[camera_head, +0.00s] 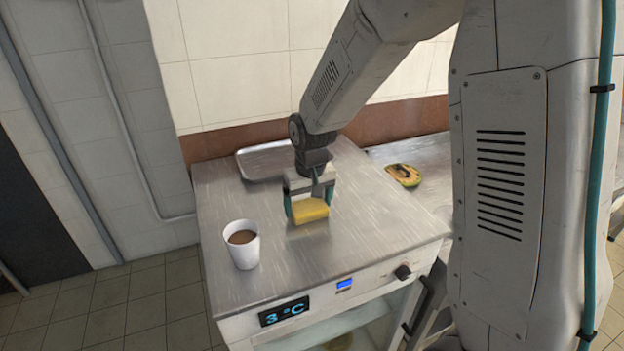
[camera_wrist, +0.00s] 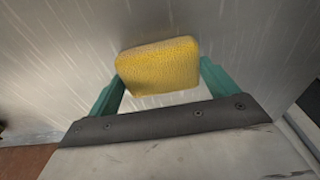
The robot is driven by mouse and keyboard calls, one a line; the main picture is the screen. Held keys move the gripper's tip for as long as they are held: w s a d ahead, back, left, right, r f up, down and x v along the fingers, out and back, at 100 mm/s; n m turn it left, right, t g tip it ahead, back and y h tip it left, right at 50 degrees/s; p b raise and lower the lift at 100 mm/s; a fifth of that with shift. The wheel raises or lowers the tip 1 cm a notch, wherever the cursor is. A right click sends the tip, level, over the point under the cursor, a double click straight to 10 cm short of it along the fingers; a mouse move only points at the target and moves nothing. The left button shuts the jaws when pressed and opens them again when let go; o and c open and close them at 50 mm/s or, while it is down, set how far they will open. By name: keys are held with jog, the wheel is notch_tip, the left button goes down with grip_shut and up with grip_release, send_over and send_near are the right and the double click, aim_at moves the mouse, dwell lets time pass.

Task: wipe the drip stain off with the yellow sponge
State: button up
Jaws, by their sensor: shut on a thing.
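The yellow sponge (camera_head: 309,211) is held between the teal fingers of my gripper (camera_head: 308,208), over the steel top of a low fridge unit. In the wrist view the sponge (camera_wrist: 158,67) sits between the two fingertips of my gripper (camera_wrist: 160,80). The sponge is at or just above the steel top; I cannot tell whether it touches. I see no clear drip stain in either view; the sponge or gripper may hide it.
A white cup with brown drink (camera_head: 242,246) stands on the steel top (camera_head: 350,240), left of my gripper. A metal tray (camera_head: 262,162) lies behind. A cut papaya-like fruit (camera_head: 404,175) lies on the counter to the right. The front right of the steel top is clear.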

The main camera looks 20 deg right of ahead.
jog(key=shift+s, duration=0.45)
jog(key=shift+s+r, duration=0.1)
jog(key=shift+r, duration=0.1)
notch_tip(320, 180, up, 2)
jog(key=shift+r, duration=2.9)
